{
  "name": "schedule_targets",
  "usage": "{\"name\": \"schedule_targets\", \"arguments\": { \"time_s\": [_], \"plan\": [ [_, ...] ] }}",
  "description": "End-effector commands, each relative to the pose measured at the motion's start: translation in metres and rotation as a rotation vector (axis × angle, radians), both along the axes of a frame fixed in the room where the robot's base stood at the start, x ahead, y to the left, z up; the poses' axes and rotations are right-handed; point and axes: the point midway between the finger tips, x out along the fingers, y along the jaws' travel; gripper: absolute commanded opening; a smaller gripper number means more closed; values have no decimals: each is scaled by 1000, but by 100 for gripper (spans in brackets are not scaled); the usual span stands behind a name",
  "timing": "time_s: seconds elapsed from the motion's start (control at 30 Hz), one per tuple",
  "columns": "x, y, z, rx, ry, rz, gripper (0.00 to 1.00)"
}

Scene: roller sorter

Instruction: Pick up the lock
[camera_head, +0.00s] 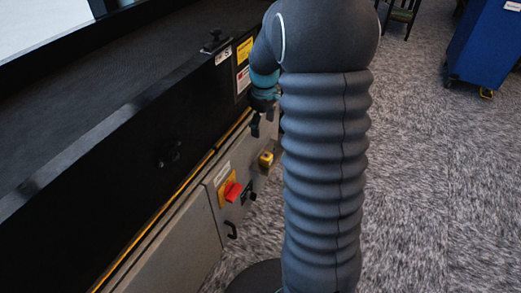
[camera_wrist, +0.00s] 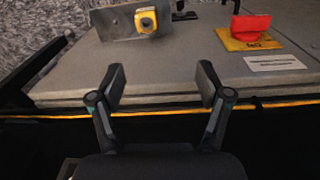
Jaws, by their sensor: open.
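I cannot pick out a lock for certain. A small dark thing (camera_head: 249,193) sits beside the red switch handle (camera_head: 233,191) on the grey panel. In the head view my gripper (camera_head: 262,124) is above the yellow button box, partly hidden behind my arm.
The yellow button box (camera_wrist: 146,20) sits on a metal bracket; it also shows in the head view (camera_head: 266,159). A black handle (camera_head: 231,230) is low on the grey panel (camera_head: 200,240). The dark conveyor side (camera_head: 110,180) runs along the left. A blue bin (camera_head: 487,45) stands far right on open carpet.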

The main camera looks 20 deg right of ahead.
Motion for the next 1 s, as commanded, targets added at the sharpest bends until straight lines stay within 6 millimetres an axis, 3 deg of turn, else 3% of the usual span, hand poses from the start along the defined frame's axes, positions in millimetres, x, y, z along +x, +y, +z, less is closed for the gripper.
{"name": "schedule_targets", "arguments": {
  "time_s": [0.1,0.3,0.47,0.8,1.0],
  "plan": [
    [13,-16,-27,9,36,41,77],
    [22,-28,-49,16,59,82,77],
    [23,-29,-64,17,63,89,77],
    [22,-28,-123,17,63,87,77],
    [22,-28,-136,17,61,87,77]
  ]
}}
